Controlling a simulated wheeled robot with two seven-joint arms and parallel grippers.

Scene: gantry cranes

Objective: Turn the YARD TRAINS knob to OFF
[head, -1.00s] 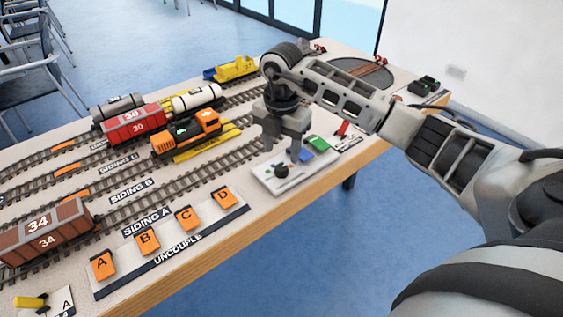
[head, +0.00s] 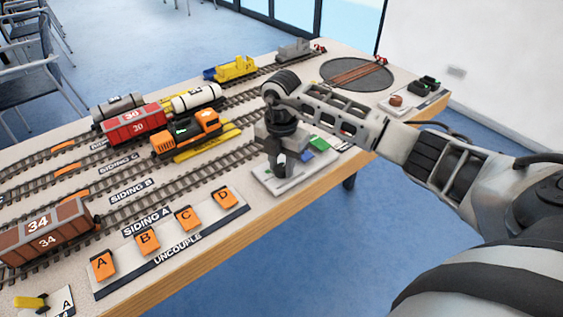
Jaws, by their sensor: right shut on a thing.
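The white control panel (head: 308,174) lies near the table's front edge, right of centre, with a blue and a green block on it. My right gripper (head: 283,169) points down over the panel's left part, shut on the dark round knob there. The fingers hide the knob, so its pointer and lettering cannot be read. My left gripper is not in view.
Several tracks with wagons, an orange locomotive (head: 185,134) and a yellow one (head: 236,68) fill the table to the left. Orange uncouple buttons (head: 184,219) line the front edge. A round turntable (head: 357,75) lies behind my arm.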

